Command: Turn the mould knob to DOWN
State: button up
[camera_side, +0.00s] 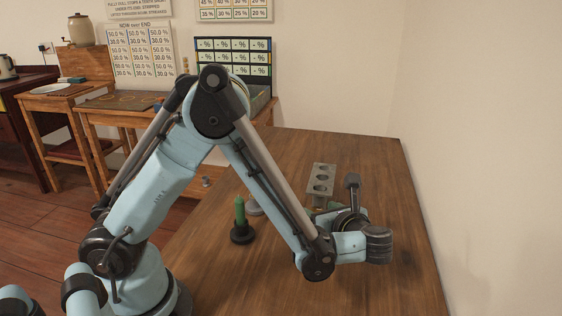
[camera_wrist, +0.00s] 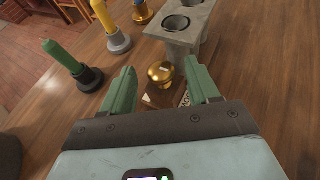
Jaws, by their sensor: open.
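The mould knob (camera_wrist: 160,72) is a rounded gold knob on a small brown wooden base (camera_wrist: 157,97) with pale lettering, partly hidden and not readable. My gripper (camera_wrist: 160,67) has two green fingers, spread apart, one on each side of the knob in the wrist view. The fingers look empty, and I cannot tell whether either touches the knob. The grey mould block (camera_wrist: 186,24), with round holes in its top, stands just behind the knob. It also shows in the side view (camera_side: 321,178).
A green candle-like stick (camera_wrist: 62,57) in a dark round base stands left of the knob. A yellow one (camera_wrist: 104,17) stands in a grey base farther back. The wooden table (camera_side: 300,150) is clear toward its far end. A pale wall runs along its right side.

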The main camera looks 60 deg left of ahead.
jog(key=m+t, duration=0.1)
jog(key=t, duration=0.1)
jog(key=m+t+h, duration=0.1)
jog(key=m, duration=0.1)
jog(key=shift+s+a+t, duration=0.15)
jog(key=shift+s+t, duration=0.25)
jog(key=r+v, duration=0.1)
jog(key=v, duration=1.1)
jog(key=w+a+r+n+g+h, duration=0.3)
jog(key=a+r+n+h, duration=0.1)
jog(key=n, duration=1.3)
jog(key=w+a+r+n+g+h, duration=0.3)
jog(key=a+n+h, duration=0.4)
jog(key=n, duration=1.1)
jog(key=shift+w+a+r+g+h, duration=0.3)
jog(key=shift+w+r+g+h, duration=0.1)
jog(key=shift+r+h, duration=0.15)
